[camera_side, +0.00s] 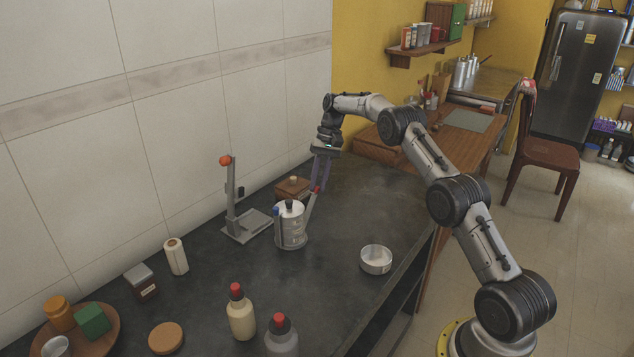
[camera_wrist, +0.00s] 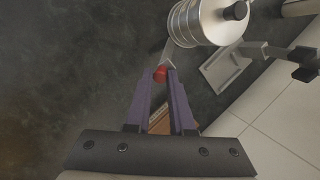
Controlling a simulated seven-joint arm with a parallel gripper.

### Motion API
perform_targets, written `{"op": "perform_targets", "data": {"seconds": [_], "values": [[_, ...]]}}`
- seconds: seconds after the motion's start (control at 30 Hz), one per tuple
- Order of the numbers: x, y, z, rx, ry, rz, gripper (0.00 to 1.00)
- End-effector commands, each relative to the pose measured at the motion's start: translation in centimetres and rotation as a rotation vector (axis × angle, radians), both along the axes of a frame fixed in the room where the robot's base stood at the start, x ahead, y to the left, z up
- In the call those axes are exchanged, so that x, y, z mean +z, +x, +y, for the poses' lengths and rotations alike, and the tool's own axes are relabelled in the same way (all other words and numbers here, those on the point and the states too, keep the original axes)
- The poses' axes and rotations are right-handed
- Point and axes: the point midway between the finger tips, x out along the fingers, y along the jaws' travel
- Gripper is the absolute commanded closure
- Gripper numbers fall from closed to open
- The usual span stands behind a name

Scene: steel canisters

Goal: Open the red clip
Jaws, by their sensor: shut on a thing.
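A steel canister (camera_side: 292,226) with a black knob on its lid stands on the dark counter; the wrist view shows it from above (camera_wrist: 207,22). The red clip (camera_wrist: 160,74) is at the end of a metal lever that leans out from the canister's side. In the side view the red tip (camera_side: 317,190) is up and to the right of the lid. My gripper (camera_wrist: 164,72) has purple fingers, shut on the red clip. A blue-tipped clip (camera_side: 276,211) stands against the canister's left side.
A grey stand with an orange ball (camera_side: 225,160) is left of the canister. A wooden box (camera_side: 291,188) is behind it. A shallow steel lid or dish (camera_side: 376,259) is to the right. Bottles with red caps (camera_side: 241,317) are in front.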

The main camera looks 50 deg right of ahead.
Motion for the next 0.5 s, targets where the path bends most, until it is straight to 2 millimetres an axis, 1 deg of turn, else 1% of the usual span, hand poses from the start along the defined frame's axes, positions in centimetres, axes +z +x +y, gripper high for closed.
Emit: {"op": "perform_targets", "data": {"seconds": [0.03,0.23,0.27,0.3,0.37,0.4,0.43,0.5], "values": [[-0.26,-0.08,-0.24,-0.002,-0.006,0.002,1.00],[-0.31,-0.11,-0.24,-0.002,-0.006,0.004,1.00],[-0.32,-0.11,-0.24,-0.002,-0.006,0.004,0.77],[-0.32,-0.11,-0.21,-0.002,-0.004,0.004,0.70],[-0.31,-0.10,-0.17,-0.002,-0.004,0.004,0.59],[-0.29,-0.08,-0.13,-0.002,-0.003,0.004,0.52],[-0.29,-0.08,-0.11,-0.002,-0.003,0.004,0.49],[-0.28,-0.07,-0.08,-0.001,-0.002,0.004,0.49]]}}
